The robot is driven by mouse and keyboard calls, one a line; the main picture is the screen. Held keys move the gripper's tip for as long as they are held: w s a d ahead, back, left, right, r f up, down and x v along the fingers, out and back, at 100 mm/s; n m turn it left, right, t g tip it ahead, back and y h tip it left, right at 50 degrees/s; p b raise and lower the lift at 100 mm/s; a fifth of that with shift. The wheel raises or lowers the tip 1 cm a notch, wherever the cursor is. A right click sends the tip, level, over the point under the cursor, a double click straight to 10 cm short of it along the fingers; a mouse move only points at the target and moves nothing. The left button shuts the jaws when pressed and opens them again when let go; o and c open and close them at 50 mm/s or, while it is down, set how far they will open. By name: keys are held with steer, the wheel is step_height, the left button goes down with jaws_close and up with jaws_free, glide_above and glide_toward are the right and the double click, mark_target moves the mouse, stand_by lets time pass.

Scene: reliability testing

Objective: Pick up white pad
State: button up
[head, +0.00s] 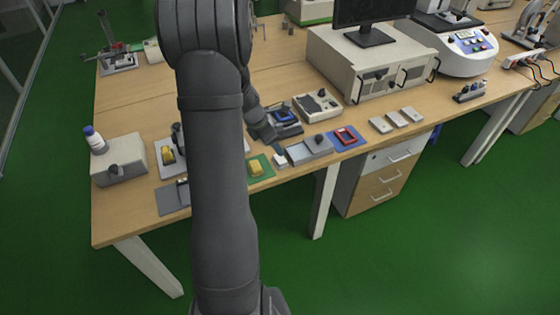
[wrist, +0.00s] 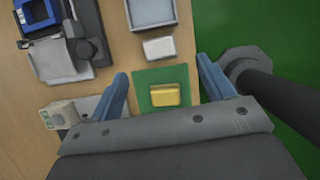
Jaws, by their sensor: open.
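The white pad (head: 281,160) is a small pale block on the wooden table, beside the grey tray. It also shows in the wrist view (wrist: 158,48), between the grey tray (wrist: 151,13) and the green mat (wrist: 175,74). My gripper (wrist: 162,67) is open and empty, its two blue fingers spread wide on either side of the green mat. The pad lies just beyond the fingertips, apart from them. In the head view, a blue fingertip (head: 277,149) shows close to the pad; my arm hides much of the gripper.
A yellow block (wrist: 165,95) sits on the green mat between the fingers. A blue mat with a red-framed item (head: 346,136) and several small pale boxes (head: 397,119) lie to the right. The table's front edge is close to the pad.

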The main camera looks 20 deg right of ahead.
mark_target(280, 158)
steer(key=x, duration=0.4)
steer(key=shift+f, duration=0.15)
steer(key=shift+a+f+x, duration=0.1)
steer(key=shift+a+x, duration=0.05)
steer(key=shift+x, duration=0.75)
steer(key=shift+a+f+x, duration=0.1)
steer(key=shift+a+x, duration=0.1)
steer(key=shift+x, duration=0.65)
steer(key=shift+a+x, duration=0.15)
steer(key=shift+x, duration=0.75)
steer(key=shift+w, duration=0.2)
steer(key=c, duration=0.9)
